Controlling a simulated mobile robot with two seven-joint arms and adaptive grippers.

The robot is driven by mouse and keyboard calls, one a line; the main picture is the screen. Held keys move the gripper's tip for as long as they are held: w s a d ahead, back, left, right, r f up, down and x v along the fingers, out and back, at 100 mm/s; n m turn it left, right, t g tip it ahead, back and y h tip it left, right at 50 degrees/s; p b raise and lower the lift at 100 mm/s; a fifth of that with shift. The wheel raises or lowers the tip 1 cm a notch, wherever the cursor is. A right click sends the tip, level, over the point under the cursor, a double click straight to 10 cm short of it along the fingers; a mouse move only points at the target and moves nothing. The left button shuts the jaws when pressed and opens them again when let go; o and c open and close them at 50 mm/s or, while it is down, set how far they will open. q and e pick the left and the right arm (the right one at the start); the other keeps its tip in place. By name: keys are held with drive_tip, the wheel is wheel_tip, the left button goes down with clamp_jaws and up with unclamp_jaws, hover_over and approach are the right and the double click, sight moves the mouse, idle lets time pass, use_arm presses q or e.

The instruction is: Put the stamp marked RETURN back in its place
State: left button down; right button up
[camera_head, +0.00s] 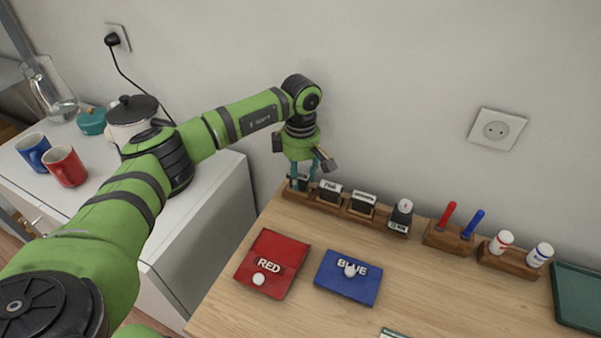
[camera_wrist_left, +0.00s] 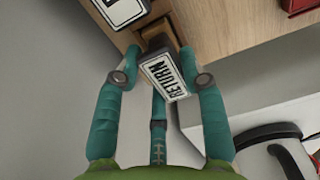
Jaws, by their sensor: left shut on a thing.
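My left gripper (camera_head: 303,180) is shut on the stamp marked RETURN, at the left end of the wooden stamp rack (camera_head: 343,208). In the left wrist view the stamp's white label (camera_wrist_left: 170,77) shows between the teal fingers (camera_wrist_left: 160,60), close to the rack's end block (camera_wrist_left: 158,32). The stamp is mostly hidden by the fingers in the head view. I cannot tell whether it rests in the leftmost place or hangs just above it. My right gripper is not in view.
Other stamps (camera_head: 362,202) stand close by in the rack. Right of it are a pen holder (camera_head: 448,238) and a bottle holder (camera_head: 510,261). A red pad (camera_head: 272,262) and a blue pad (camera_head: 348,277) lie in front. The wall is close behind.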

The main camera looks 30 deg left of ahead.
use_arm(q)
drive_tip(key=c, duration=0.9)
unclamp_jaws()
drive_tip(key=shift+c, duration=0.2)
drive_tip(key=shift+r, duration=0.1)
drive_tip(key=shift+r+p, duration=1.7)
drive_tip(key=shift+r, duration=0.85)
drive_tip(key=o, duration=0.6)
